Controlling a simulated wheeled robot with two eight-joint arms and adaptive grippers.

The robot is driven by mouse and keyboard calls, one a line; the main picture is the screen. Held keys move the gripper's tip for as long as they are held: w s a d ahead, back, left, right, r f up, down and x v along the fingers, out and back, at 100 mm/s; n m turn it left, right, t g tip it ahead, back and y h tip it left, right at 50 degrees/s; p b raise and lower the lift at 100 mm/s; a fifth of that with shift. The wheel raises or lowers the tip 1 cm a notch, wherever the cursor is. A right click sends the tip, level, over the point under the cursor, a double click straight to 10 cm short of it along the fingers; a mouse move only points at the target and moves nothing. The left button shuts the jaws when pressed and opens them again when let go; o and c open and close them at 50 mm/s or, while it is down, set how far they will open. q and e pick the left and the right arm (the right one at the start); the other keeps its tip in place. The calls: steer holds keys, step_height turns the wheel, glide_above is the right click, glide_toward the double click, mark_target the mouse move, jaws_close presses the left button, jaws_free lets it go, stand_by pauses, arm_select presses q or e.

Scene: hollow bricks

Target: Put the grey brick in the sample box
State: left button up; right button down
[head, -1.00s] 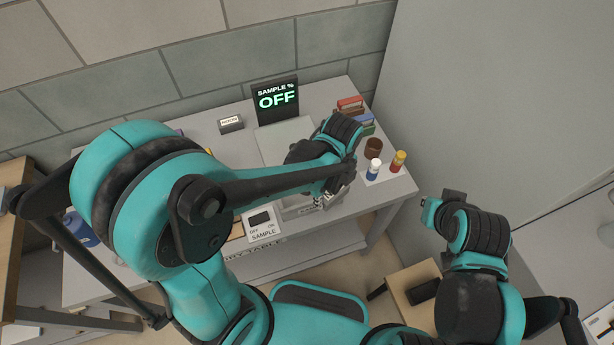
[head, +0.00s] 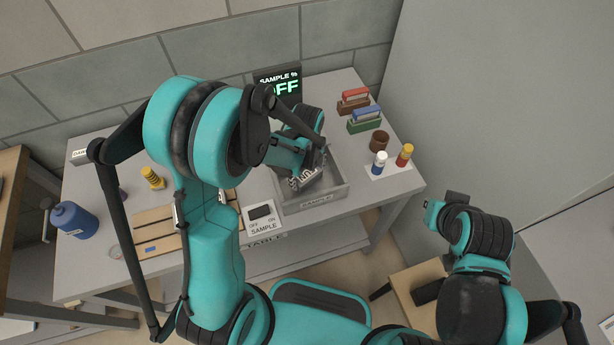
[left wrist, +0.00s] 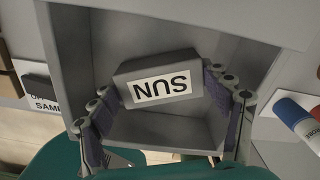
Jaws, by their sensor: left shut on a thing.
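The grey brick (left wrist: 155,68) has a white label with black letters, upside down in the left wrist view. My left gripper (left wrist: 165,92) is shut on it, one finger at each end. In the head view the gripper (head: 305,175) is at the sample box, its upper part covered by my arm. The sample box (head: 318,198) is an open grey tray with a SAMPLE label on its front. In the left wrist view its walls (left wrist: 68,65) surround the brick; whether the brick touches the floor I cannot tell.
A switch panel (head: 262,218) is left of the box. An OFF display (head: 288,84) stands behind. Bottles (head: 379,163), a brown cup (head: 379,140) and coloured blocks (head: 366,120) are to the right. A wooden rack (head: 158,232) and blue jug (head: 73,222) are left.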

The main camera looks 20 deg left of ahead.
arm_select(q)
steer(key=shift+f, duration=0.15)
steer(key=shift+f, duration=0.1)
steer(key=o, duration=1.4)
